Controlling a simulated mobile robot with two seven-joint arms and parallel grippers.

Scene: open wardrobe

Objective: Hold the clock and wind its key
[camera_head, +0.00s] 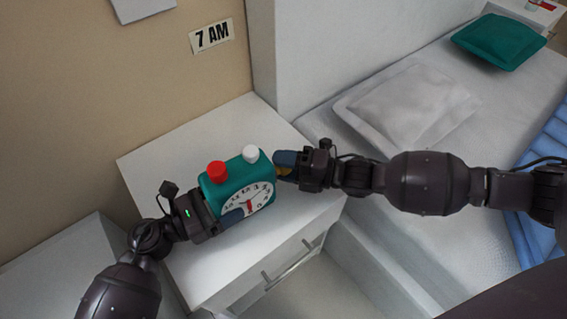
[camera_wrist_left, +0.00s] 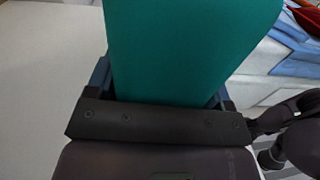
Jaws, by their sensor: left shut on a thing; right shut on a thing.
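A teal clock (camera_head: 238,184) with a white face, a red button and a white button on top stands upright over the white nightstand. My left gripper (camera_head: 222,214) is shut on the clock's left lower side. The clock's teal body (camera_wrist_left: 190,45) fills the space between its fingers in the left wrist view. I cannot tell whether the clock's base touches the nightstand.
The white nightstand (camera_head: 160,165) has free room behind the clock and drawers in front. A bed with a white pillow (camera_head: 410,103) and a teal pillow (camera_head: 498,41) lies to the right. A "7 AM" sign (camera_head: 211,36) is on the wall.

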